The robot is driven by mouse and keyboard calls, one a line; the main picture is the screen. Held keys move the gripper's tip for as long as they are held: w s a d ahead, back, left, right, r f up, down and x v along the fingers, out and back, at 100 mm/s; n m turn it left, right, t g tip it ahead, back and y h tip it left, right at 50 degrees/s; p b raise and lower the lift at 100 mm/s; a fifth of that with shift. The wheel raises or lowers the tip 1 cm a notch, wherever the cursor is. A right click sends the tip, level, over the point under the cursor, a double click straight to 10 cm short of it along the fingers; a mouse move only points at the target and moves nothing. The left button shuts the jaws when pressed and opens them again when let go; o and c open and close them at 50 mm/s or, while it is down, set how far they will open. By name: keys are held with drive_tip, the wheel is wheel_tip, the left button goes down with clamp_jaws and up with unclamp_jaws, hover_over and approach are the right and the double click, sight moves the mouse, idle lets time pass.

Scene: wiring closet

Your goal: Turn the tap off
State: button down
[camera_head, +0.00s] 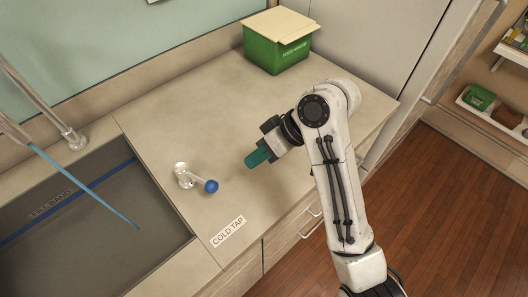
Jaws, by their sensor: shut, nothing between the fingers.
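The tap handle (184,175) is a clear, shiny post on the counter right of the sink, with a short lever ending in a blue ball (211,186). The lever points to the right and slightly toward the front. A "COLD TAP" label (228,233) lies on the counter in front of it. A blue stream of water (85,187) runs from the spout (15,130) down into the sink. My gripper (250,161) has teal fingers and is shut and empty. It is to the right of the blue ball and apart from it.
The sink (90,228) has a blue "FILL BAND" stripe. A green food waste bin (276,54) with a board on top stands at the back of the counter (190,100). Counter around the handle is clear. Shelves (490,115) hold items at the far right.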

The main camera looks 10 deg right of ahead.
sight(196, 178)
drive_tip(key=x, duration=0.5)
drive_tip(key=shift+p, duration=0.3)
drive_tip(key=shift+s+a+r+p, duration=0.25)
drive_tip(key=shift+s+a, duration=0.1)
drive_tip(key=shift+a, duration=0.15)
drive_tip(key=shift+s+a+r+p, duration=0.1)
drive_tip(key=shift+s+a+p, duration=0.15)
drive_tip(key=shift+a, duration=0.25)
drive_tip(key=shift+s+a, duration=0.45)
drive_tip(key=shift+a, duration=0.15)
drive_tip(key=shift+a, duration=0.1)
